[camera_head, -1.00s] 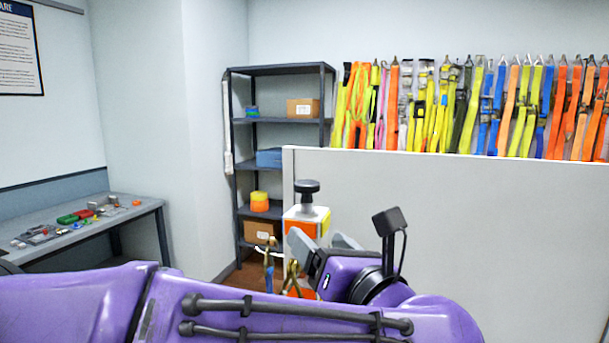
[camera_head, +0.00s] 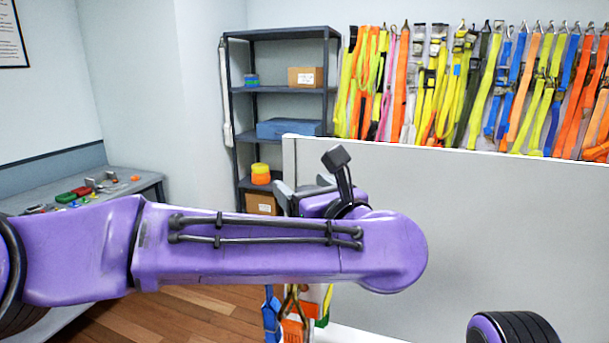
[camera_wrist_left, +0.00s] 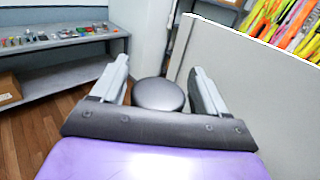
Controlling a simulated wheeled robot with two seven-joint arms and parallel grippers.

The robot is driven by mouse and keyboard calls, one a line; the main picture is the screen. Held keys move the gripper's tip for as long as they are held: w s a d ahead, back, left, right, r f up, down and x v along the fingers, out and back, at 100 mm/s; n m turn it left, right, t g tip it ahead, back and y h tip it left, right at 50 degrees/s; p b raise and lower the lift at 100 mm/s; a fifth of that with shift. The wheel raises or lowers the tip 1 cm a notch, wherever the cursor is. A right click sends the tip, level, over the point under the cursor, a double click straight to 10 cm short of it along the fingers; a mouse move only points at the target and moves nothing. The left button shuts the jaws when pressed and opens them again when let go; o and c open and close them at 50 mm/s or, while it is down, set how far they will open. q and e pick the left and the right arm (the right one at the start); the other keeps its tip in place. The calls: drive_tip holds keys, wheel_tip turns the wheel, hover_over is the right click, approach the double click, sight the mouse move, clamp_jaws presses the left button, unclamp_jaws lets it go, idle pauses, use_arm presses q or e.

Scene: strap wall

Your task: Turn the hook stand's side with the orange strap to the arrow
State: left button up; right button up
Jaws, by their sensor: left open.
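The hook stand (camera_head: 315,294) shows only in part below my left forearm in the head view. A blue strap (camera_head: 270,316), brass-coloured hooks and an orange piece (camera_head: 293,330) hang there, with green and yellow at its right side. Its top is hidden behind my arm there. In the left wrist view, its round dark knob (camera_wrist_left: 160,94) lies between the fingers of my left gripper (camera_wrist_left: 158,70), which are open with gaps on both sides. I see no arrow. My right gripper is not in view.
A pale grey partition (camera_head: 460,220) stands right beside the stand and left gripper. Many coloured straps (camera_head: 470,90) hang on the wall behind it. A dark shelf (camera_head: 285,90) stands behind. A grey bench (camera_head: 150,183) with small items is at left.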

use_arm(q)
drive_tip(key=shift+s, duration=0.2)
clamp_jaws()
